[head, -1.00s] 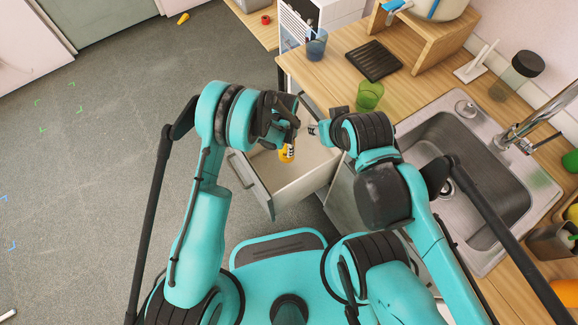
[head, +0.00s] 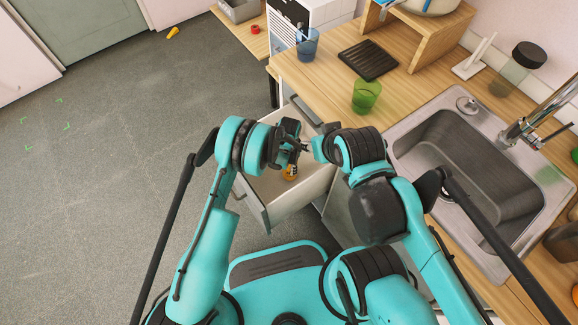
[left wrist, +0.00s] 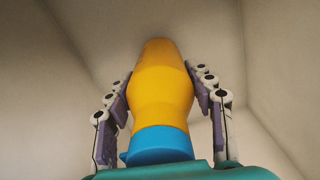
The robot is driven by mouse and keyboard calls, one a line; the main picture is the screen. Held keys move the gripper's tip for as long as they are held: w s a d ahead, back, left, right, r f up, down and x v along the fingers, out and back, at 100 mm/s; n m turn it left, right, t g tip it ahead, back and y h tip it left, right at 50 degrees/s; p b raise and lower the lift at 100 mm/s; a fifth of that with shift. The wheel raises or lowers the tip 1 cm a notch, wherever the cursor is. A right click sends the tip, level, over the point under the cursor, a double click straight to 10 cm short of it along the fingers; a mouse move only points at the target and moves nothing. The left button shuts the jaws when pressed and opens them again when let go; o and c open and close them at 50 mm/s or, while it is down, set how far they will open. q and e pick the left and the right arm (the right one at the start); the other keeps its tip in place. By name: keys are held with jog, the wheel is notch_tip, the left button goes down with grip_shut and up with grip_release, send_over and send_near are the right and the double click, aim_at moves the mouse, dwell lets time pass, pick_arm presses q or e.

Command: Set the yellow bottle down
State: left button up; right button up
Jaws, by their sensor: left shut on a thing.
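The yellow bottle (left wrist: 160,85) is between the fingers of my left gripper (left wrist: 163,105) in the left wrist view, with its blue part (left wrist: 160,146) nearest the camera. My left gripper (head: 291,153) is shut on the bottle. In the head view a small yellow part of the bottle (head: 290,172) shows below the gripper, inside the open drawer (head: 262,212). I cannot tell whether the bottle touches the drawer floor. My right gripper (head: 308,147) is beside the left one, largely hidden by its arm.
The open drawer's walls surround the bottle. A wooden counter above carries a green cup (head: 366,97), a blue cup (head: 307,44) and a black rack (head: 368,60). A metal sink (head: 470,150) is at the right. The grey floor at the left is mostly clear.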

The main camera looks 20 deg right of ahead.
pick_arm(q)
jog(key=shift+a+f, duration=0.1)
jog(key=shift+f, duration=0.3)
jog(key=o, duration=1.6)
notch_tip(320, 180, up, 12)
jog(key=p, duration=0.4)
jog(key=shift+f, duration=0.25)
jog(key=shift+r, duration=0.4)
